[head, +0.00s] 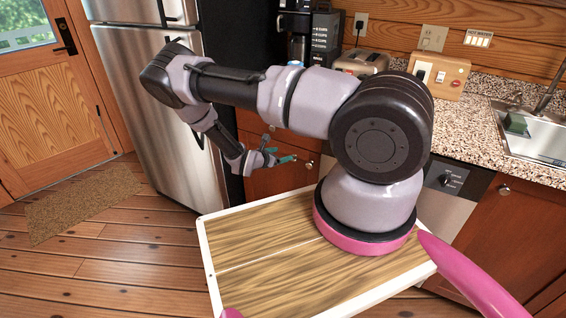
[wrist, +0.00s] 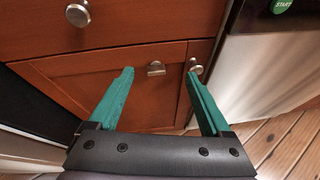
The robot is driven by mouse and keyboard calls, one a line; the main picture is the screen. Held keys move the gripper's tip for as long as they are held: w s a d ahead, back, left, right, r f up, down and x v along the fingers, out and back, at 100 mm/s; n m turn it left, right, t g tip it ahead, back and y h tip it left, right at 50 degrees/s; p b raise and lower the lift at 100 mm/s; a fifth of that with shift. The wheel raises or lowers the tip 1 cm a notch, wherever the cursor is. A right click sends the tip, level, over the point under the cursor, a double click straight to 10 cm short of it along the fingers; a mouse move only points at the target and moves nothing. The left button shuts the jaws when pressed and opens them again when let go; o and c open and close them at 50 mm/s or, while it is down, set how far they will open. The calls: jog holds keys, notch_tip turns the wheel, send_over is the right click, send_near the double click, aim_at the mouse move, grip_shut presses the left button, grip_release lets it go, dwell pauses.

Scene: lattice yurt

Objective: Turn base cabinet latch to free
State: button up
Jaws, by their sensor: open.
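The base cabinet door (wrist: 85,85) is reddish-brown wood below a drawer. A small metal latch (wrist: 155,68) sits near the door's upper right; its short bar looks roughly level across the picture. A round metal knob (wrist: 196,68) is just right of it, partly behind my right fingertip. My gripper (wrist: 160,73) has two teal fingers, spread open and empty, with the latch framed between their tips; I cannot tell how far off it is. In the head view my gripper (head: 287,157) is low in front of the cabinet (head: 285,179), and the latch cannot be made out.
A drawer knob (wrist: 78,14) sticks out above the door. A steel dishwasher (wrist: 262,70) stands to the right, and a steel fridge (head: 150,105) with a dark side is on the left. The counter (head: 470,130) is above. Wood floor (head: 110,255) is open at the left.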

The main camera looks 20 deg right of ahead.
jog(key=w+d+f+n+t, duration=0.1)
jog(key=w+d+f+n, duration=0.1)
jog(key=w+d+f, duration=0.3)
notch_tip(320, 180, down, 3)
jog(key=shift+w+d+f+y, duration=0.1)
jog(key=shift+w+d+y, duration=0.25)
jog(key=shift+d, duration=0.55)
grip_shut()
jog(key=shift+n, duration=0.3)
